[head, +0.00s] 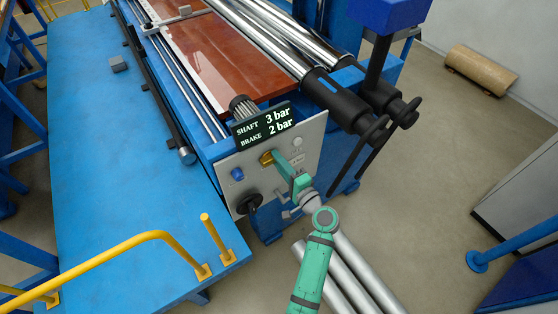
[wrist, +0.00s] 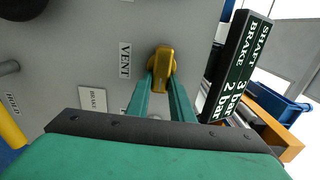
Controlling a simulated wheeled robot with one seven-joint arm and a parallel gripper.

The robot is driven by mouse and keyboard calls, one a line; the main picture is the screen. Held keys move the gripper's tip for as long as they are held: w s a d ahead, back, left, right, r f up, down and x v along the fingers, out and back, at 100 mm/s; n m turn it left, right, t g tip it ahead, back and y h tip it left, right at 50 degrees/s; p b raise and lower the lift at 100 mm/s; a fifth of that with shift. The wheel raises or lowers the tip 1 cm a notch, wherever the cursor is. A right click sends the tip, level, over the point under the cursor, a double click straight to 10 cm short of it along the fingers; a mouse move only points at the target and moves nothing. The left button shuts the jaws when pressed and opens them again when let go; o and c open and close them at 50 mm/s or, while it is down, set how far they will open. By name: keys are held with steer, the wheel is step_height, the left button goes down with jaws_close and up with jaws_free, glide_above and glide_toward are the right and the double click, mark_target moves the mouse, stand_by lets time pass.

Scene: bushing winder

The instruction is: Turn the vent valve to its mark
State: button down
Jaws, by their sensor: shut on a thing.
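The vent valve (wrist: 163,65) is a yellow knob on the grey panel (wrist: 90,35), beside a label reading VENT (wrist: 125,60). In the head view the yellow valve (head: 266,158) sits near the top of the panel, under the display. My gripper (wrist: 164,88) has its two green fingers closed on the sides of the yellow knob. In the head view my gripper (head: 276,160) reaches the panel from the lower right. The fingers cover part of the knob, and I cannot make out a mark beside it.
A dark display (head: 265,126) above the valve reads SHAFT 3 bar, BRAKE 2 bar. A blue knob (head: 237,174) and a black handwheel (head: 249,204) are on the panel to the left. A yellow rail (head: 130,243) stands on the blue platform (head: 100,150).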

stand_by(0.3)
steer(key=c, duration=1.6)
jaws_free()
steer(key=shift+o, duration=0.2)
steer(key=v, duration=1.1)
steer(key=shift+f, duration=0.1)
